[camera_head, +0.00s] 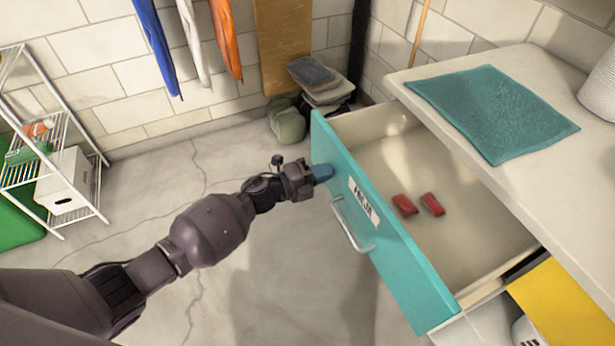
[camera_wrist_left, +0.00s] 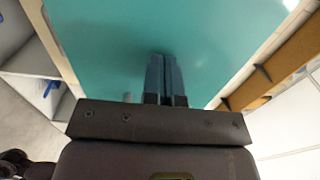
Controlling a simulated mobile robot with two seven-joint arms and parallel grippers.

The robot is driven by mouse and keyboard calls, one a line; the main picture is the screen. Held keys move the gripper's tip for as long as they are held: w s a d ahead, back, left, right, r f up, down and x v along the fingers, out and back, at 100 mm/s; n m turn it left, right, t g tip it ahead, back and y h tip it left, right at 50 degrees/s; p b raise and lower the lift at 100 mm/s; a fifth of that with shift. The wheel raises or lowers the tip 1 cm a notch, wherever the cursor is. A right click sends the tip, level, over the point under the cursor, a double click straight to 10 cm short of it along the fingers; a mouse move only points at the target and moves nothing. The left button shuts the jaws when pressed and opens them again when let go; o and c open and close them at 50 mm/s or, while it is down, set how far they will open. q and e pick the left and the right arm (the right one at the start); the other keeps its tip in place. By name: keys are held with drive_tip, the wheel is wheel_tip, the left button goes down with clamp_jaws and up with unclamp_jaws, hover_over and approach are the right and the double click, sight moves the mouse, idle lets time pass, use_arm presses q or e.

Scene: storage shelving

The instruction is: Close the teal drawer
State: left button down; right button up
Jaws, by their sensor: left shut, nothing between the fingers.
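The teal drawer (camera_head: 385,239) stands open, pulled out from under a white countertop. Its teal front carries a paper label (camera_head: 363,201) and a metal bar handle (camera_head: 351,226). Two red objects (camera_head: 418,205) lie inside it. My left gripper (camera_head: 323,173) is shut and empty, with its blue fingertips at the upper far part of the drawer front, beyond the handle. In the left wrist view the shut fingers (camera_wrist_left: 166,75) point at the teal surface; whether they touch it I cannot tell. My right gripper is in neither view.
A teal cloth (camera_head: 492,110) lies on the countertop (camera_head: 450,72) above the drawer. A yellow panel (camera_head: 568,305) is below right. A white wire rack (camera_head: 58,180) stands at the left. Bags (camera_head: 287,122) and stacked items sit by the back wall. The floor between is clear.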

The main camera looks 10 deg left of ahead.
use_arm(q)
drive_tip(key=b+x, duration=0.1)
drive_tip(key=x, duration=0.5)
drive_tip(key=b+x, duration=0.2)
drive_tip(key=x, duration=0.4)
drive_tip(key=f+b+x, duration=0.1)
drive_tip(key=x, duration=0.5)
drive_tip(key=shift+d+b, duration=0.1)
drive_tip(key=shift+b, duration=0.25)
drive_tip(key=b+x, duration=0.1)
drive_tip(key=x, duration=0.4)
drive_tip(key=shift+r+b, duration=0.2)
drive_tip(key=shift+b, duration=0.15)
drive_tip(key=shift+w+d+r, duration=0.2)
drive_tip(key=shift+w+d, duration=0.15)
drive_tip(key=shift+r, duration=0.3)
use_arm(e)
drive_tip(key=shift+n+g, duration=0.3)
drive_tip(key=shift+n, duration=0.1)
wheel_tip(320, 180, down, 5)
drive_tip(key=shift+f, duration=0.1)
